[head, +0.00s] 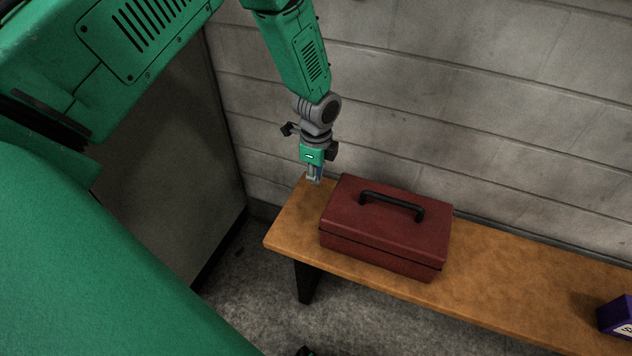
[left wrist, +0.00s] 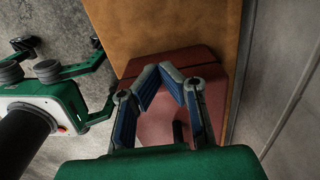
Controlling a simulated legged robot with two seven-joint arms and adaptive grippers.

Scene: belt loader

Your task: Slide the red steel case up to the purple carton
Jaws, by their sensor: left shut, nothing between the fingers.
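The red steel case (head: 385,235), with a black handle on its lid, sits flat on the wooden bench near its left end. The purple carton (head: 615,318) is on the bench far to the right, cut off by the picture edge, with bare bench between them. My left gripper (head: 314,179) is shut and empty, pointing down beside the case's left end near the back corner; I cannot tell whether it touches. In the left wrist view its fingers (left wrist: 170,72) meet in front of the case (left wrist: 212,75).
The bench (head: 500,290) runs along a grey block wall (head: 480,90), with a dark leg (head: 306,282) at its left end. A dark grey panel (head: 175,165) stands left of it. The bench top between case and carton is clear.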

